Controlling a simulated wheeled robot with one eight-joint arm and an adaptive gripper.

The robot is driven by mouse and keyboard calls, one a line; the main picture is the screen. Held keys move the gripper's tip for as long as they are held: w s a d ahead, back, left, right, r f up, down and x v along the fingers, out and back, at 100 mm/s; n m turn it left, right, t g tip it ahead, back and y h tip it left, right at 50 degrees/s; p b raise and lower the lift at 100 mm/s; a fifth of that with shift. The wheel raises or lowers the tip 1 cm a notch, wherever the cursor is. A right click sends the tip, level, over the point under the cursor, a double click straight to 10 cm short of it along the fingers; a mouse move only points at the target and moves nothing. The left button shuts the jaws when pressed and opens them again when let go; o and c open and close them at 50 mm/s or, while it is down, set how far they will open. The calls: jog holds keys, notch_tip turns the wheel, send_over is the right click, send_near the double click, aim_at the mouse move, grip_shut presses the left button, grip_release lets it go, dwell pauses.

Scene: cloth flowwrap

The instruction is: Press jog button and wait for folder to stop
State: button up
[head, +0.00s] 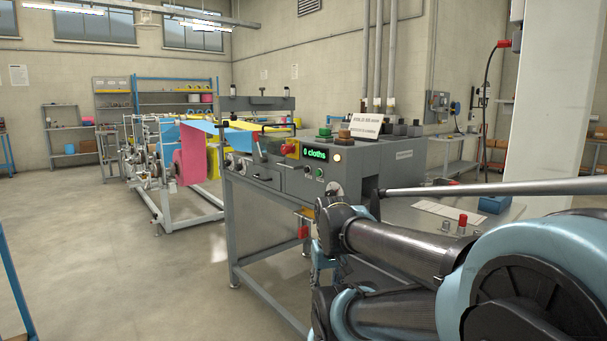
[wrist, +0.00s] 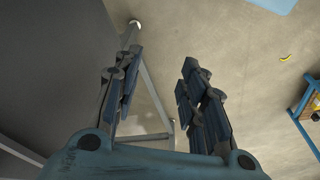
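The folder machine (head: 262,190) stands in the middle of the head view. Its green display (head: 316,154) reads "0 cloths". A small green button (head: 320,172) sits below the display, with a darker control (head: 308,175) to its left; their labels are too small to read, so I cannot tell which is the jog button. A pale round lamp or button (head: 337,157) is right of the display. My gripper (wrist: 161,60) is open and empty in the wrist view, its fingers apart above the floor beside the machine frame. In the head view my arm partly hides it.
Blue, pink (head: 190,155) and yellow cloth webs feed in from the left. A bench (head: 440,218) with a red-topped part is at right. The floor in front is clear.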

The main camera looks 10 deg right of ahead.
grip_shut()
dwell(1.1)
